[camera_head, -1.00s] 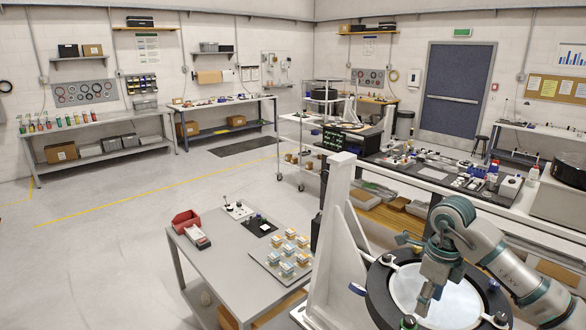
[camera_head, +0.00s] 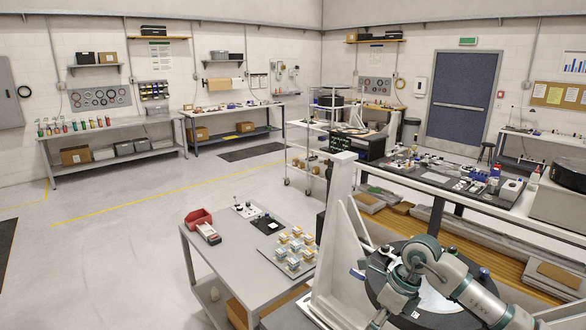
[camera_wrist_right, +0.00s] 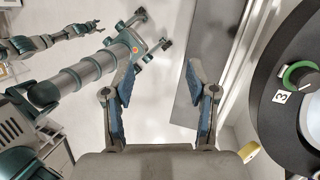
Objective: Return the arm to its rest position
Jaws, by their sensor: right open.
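My right arm comes in from the lower right of the head view, bent over the round mirror (camera_head: 436,302) in its black ring (camera_head: 372,286). Its lower part reaches the bottom edge there, so the fingers are not clear. In the right wrist view my right gripper (camera_wrist_right: 160,82) is open, with two blue-padded fingers wide apart and nothing between them. The ring (camera_wrist_right: 263,95) is to their right, apart from them, with a green-rimmed knob (camera_wrist_right: 298,76) beside a label "3". At upper left a slim arm ends in what looks like my left gripper (camera_wrist_right: 88,27); its jaws are too small to read.
A white upright frame (camera_head: 337,225) stands left of the ring. A workbench (camera_head: 385,172) runs behind. Floor at left is open.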

